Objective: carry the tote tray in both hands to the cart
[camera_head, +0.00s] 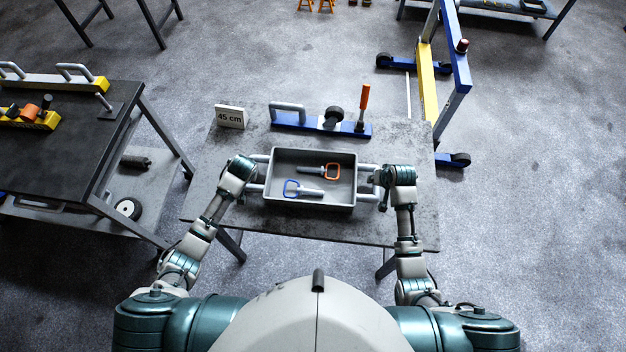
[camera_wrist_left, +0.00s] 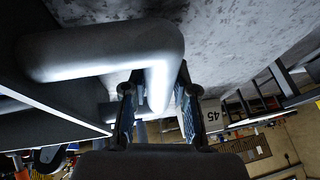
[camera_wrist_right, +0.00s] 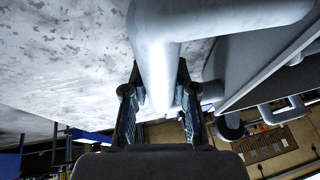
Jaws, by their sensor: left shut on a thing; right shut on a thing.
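The grey tote tray (camera_head: 310,204) is over the grey table in the middle of the head view; I cannot tell whether it touches the tabletop. My left gripper (camera_head: 250,172) is shut on the tray's left handle, a thick grey bar that fills the left wrist view (camera_wrist_left: 160,80). My right gripper (camera_head: 380,176) is shut on the right handle, which also shows in the right wrist view (camera_wrist_right: 158,70). The fingertips are partly hidden by the wrists in the head view.
Behind the tray on the table (camera_head: 400,225) lie a blue bar with a grey handle (camera_head: 290,120), an orange-handled tool (camera_head: 364,100) and a "45 cm" sign (camera_head: 230,116). A dark-topped cart (camera_head: 75,130) with a lower shelf stands at left. A blue and yellow frame (camera_head: 428,80) stands back right.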

